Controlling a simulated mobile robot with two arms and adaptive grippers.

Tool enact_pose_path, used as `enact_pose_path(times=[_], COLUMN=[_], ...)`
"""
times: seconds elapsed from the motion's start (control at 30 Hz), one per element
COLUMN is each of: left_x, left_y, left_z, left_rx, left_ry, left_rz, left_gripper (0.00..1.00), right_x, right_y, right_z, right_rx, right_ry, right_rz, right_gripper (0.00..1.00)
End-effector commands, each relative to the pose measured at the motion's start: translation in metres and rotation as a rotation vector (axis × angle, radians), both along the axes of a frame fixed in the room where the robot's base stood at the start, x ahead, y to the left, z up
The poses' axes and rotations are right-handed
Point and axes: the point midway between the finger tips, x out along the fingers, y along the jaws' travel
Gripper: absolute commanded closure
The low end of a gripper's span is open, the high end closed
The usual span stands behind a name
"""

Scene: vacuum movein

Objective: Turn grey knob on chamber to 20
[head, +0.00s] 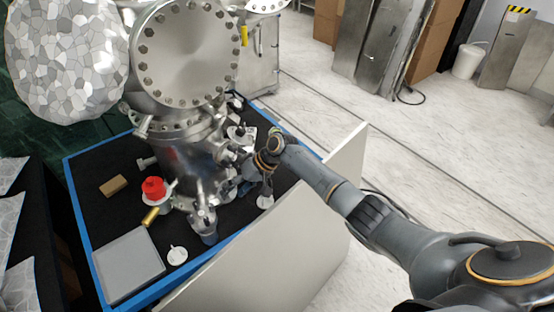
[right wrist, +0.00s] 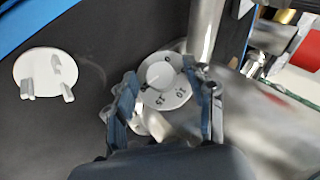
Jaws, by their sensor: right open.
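The metal chamber (head: 188,55) stands on the blue-edged black table, its lower ports facing my right arm. In the right wrist view a light grey round knob (right wrist: 162,75) sits on a pale disc with dark numbers. The reading on the dial is too small to tell surely. My right gripper (right wrist: 167,84) is open, with one finger on each side of the knob; whether they touch it I cannot tell. In the head view my right gripper (head: 247,186) is small beside the chamber's lower ports, and the knob cannot be made out there. My left gripper is not in view.
A white disc with pegs (right wrist: 45,75) lies left of the gripper. On the table are a red part (head: 153,187), a brown block (head: 113,186) and a grey square plate (head: 128,266). A pale panel (head: 270,250) stands along the table's near right edge.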

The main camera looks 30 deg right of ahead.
Motion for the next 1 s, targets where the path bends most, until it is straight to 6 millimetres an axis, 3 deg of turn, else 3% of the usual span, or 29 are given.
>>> enact_pose_path(times=[0.03, 0.17, 0.27, 0.9, 1.0], left_x=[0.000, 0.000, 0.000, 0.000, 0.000], left_y=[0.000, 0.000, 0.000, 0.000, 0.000], left_z=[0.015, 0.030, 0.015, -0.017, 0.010], left_rx=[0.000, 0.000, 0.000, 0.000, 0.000], left_ry=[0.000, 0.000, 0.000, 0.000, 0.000], left_rz=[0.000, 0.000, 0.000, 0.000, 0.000], left_gripper=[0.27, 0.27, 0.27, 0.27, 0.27], right_x=[-0.001, -0.001, -0.005, -0.064, -0.063], right_y=[0.000, 0.002, -0.008, -0.111, -0.109], right_z=[0.008, 0.008, 0.007, 0.008, 0.036], right_rx=[-0.058, -0.193, -0.207, -0.203, -0.201], right_ry=[-0.027, -0.094, -0.103, -0.096, -0.098], right_rz=[0.025, 0.081, 0.081, 0.079, 0.081], right_gripper=[0.46, 0.46, 0.46, 0.46, 0.46])
